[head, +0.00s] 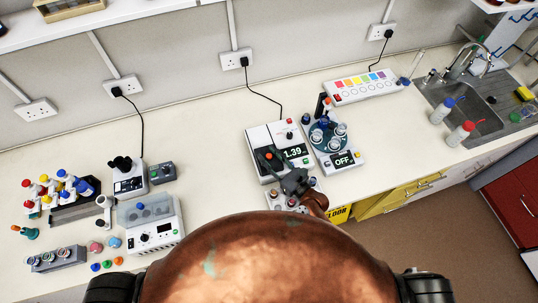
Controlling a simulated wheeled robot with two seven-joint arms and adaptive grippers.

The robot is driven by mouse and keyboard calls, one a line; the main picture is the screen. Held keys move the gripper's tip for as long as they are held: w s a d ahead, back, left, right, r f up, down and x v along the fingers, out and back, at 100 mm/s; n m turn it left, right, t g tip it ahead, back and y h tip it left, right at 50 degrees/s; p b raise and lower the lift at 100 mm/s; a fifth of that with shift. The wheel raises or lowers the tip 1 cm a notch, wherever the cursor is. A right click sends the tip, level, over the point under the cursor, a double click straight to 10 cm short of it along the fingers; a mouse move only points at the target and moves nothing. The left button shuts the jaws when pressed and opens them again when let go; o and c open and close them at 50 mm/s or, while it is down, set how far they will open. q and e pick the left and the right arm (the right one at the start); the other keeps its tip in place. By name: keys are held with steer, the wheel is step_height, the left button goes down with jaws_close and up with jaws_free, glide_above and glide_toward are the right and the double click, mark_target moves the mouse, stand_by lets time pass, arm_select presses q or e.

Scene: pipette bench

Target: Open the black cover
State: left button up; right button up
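My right gripper (270,160) reaches in from below, its dark fingers over the white device with the lit 1.39 display (293,152). A small reddish spot shows among the dark parts there. I cannot tell whether the fingers are open or shut, or whether they touch anything. No black cover is clearly distinct; dark parts at the fingers blend together. A black upright piece (321,104) stands at the back of the neighbouring device marked OFF (344,160), behind its round dark-teal holder of tubes. My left gripper is not in view.
A white device with a clear bluish lid (150,220) and a tube rack (75,205) stand at the left. A colour-square panel (361,86) lies at the back, near the sink (470,108). Bench surface between the left group and the 1.39 device is clear.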

steer(key=shift+c, duration=0.4)
jaws_close()
stand_by(0.4)
